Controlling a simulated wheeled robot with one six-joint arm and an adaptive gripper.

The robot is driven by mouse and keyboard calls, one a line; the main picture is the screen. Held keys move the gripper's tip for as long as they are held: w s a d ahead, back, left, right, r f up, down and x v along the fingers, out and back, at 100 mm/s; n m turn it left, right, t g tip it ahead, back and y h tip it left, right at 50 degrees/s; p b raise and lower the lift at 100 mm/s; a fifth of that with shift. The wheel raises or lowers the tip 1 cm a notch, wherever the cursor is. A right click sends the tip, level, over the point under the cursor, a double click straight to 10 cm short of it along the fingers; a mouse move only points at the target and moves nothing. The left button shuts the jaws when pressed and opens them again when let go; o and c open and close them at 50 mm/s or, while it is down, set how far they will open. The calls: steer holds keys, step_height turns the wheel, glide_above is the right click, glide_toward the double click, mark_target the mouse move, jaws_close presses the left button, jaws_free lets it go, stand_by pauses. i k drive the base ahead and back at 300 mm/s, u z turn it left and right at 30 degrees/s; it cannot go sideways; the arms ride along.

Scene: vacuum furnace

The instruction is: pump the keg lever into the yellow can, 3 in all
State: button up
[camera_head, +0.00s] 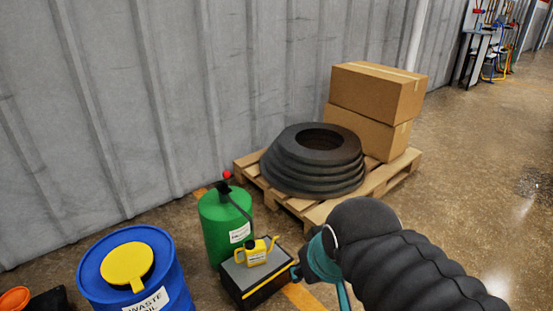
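The green keg (225,225) stands on the floor near the wall, with a white label on its front. A black pump fitting with a red knob (227,175) sits on its top, and a thin black spout or rod slants from it down toward the can. The yellow can (257,252), small and labelled, stands on a grey-topped black box (248,283) right beside the keg. My gripper (298,271) is low in front, just right of the box and can, well below and right of the red knob. My wrist and arm hide most of it, so its fingers are unclear.
A blue waste-oil drum (95,290) with a yellow lid stands left of the keg. Behind, a wooden pallet (318,210) bears stacked black tires (312,165) and two cardboard boxes (375,92). A corrugated wall (110,110) closes the back. Floor on the right is clear.

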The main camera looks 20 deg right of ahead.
mark_target(226, 175)
steer(key=z, duration=0.15)
steer(key=i, duration=1.25)
steer(key=u, duration=0.6)
